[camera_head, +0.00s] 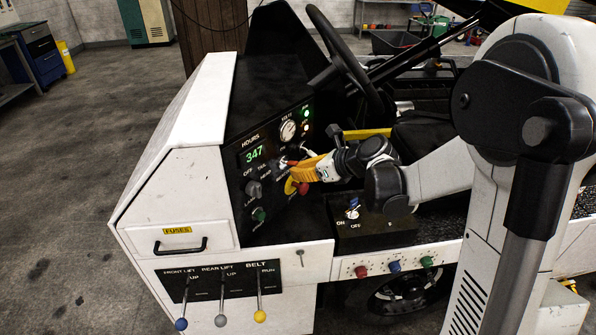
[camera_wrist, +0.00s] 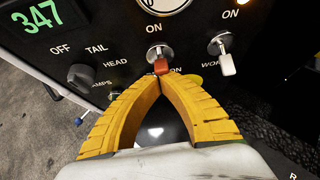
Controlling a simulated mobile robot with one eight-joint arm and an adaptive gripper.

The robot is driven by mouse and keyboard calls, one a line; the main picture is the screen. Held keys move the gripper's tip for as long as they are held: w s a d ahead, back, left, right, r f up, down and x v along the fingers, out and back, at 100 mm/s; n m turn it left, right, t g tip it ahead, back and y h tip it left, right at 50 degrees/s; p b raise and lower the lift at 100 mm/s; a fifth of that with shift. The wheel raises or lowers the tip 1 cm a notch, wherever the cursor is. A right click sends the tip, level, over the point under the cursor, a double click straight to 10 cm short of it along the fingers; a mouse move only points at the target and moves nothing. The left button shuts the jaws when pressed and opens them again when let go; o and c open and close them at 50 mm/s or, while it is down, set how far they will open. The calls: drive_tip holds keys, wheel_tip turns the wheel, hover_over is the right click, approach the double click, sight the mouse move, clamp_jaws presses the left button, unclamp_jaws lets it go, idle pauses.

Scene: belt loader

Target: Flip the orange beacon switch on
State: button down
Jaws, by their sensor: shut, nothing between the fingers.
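The orange-tipped toggle switch (camera_wrist: 161,65) shows in the wrist view on the black panel, below an ON label. Its lever points downward, away from that label. My gripper (camera_wrist: 158,82) is shut and empty, its yellow fingertips meeting just below the orange tip. I cannot tell whether they touch it. In the head view my gripper (camera_head: 290,170) is at the panel and largely hides the switch area.
A white-tipped toggle (camera_wrist: 225,60) is close on the right, also pointing down. A dark rotary knob (camera_wrist: 86,76) is left. A red button (camera_head: 303,188) sits below my gripper. The steering wheel (camera_head: 345,60) rises above, and levers with coloured knobs (camera_head: 260,316) stand lower down.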

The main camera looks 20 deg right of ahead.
drive_tip(key=s+d+r, duration=0.2)
drive_tip(key=s+d, duration=0.3)
drive_tip(key=s, duration=0.2)
drive_tip(key=shift+s+d+r, duration=0.2)
drive_tip(key=shift+d+r, duration=0.05)
idle(0.5)
drive_tip(key=s+a+n+g+h, duration=0.1)
drive_tip(key=s+a+n+h, duration=0.1)
drive_tip(key=s+n, duration=0.8)
drive_tip(key=s+a+n+g+h+b, duration=0.1)
drive_tip(key=s+a+n+h, duration=0.2)
drive_tip(key=s+n, duration=0.8)
drive_tip(key=n+h, duration=0.1)
drive_tip(key=n, duration=0.6)
drive_tip(key=shift+s+a+r+h, duration=0.2)
drive_tip(key=shift+a+h, duration=0.05)
drive_tip(key=shift+h, duration=0.15)
